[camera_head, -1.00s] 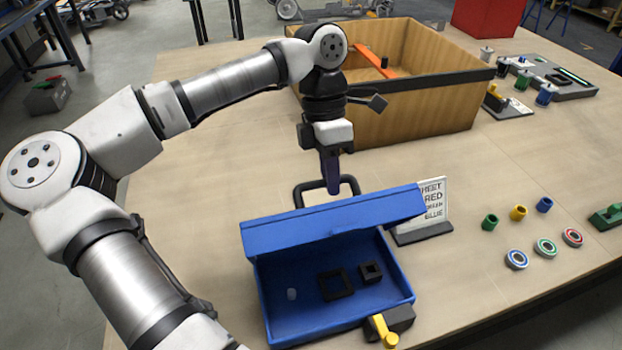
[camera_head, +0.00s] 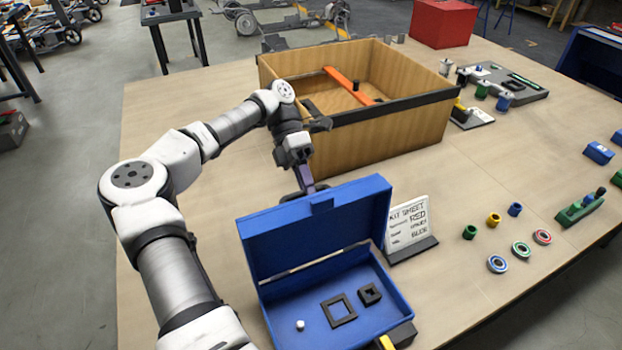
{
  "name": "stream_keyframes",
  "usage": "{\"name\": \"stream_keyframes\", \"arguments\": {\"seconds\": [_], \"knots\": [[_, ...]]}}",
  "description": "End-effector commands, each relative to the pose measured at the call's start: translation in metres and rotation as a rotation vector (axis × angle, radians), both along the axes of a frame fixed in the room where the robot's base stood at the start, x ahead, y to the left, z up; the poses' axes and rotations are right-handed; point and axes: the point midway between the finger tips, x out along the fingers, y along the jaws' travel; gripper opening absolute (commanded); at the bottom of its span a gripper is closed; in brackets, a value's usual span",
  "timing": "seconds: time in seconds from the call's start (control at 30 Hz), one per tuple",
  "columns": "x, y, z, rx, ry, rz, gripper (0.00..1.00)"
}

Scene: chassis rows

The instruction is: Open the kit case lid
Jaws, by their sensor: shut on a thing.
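The blue kit case (camera_head: 385,315) sits at the front of the table. Its blue lid (camera_head: 315,232) stands up steeply, so I see its inner face and into the case. A square black frame (camera_head: 338,310), a smaller black square part (camera_head: 369,293) and a small white piece (camera_head: 300,325) lie inside. My gripper (camera_head: 305,184) is behind the lid's top edge, shut on the black handle (camera_head: 288,197). The lid hides the fingertips and most of the handle.
A large wooden crate (camera_head: 395,128) stands close behind my gripper. A kit sheet sign (camera_head: 408,226) stands right beside the case. Small coloured cylinders and rings (camera_head: 521,250) lie further right. The table left of the crate is bare.

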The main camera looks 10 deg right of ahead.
Motion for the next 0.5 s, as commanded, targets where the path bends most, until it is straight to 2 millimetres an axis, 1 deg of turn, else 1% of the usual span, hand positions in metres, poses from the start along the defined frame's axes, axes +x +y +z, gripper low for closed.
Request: {"name": "stream_keyframes", "arguments": {"seconds": [0.03, 0.13, 0.5], "knots": [[0.002, 0.002, -0.005, 0.01, 0.028, -0.002, 0.0], [0.006, 0.004, -0.009, 0.001, 0.061, -0.003, 0.0], [0.013, 0.006, -0.018, -0.017, 0.113, -0.006, 0.0]]}}
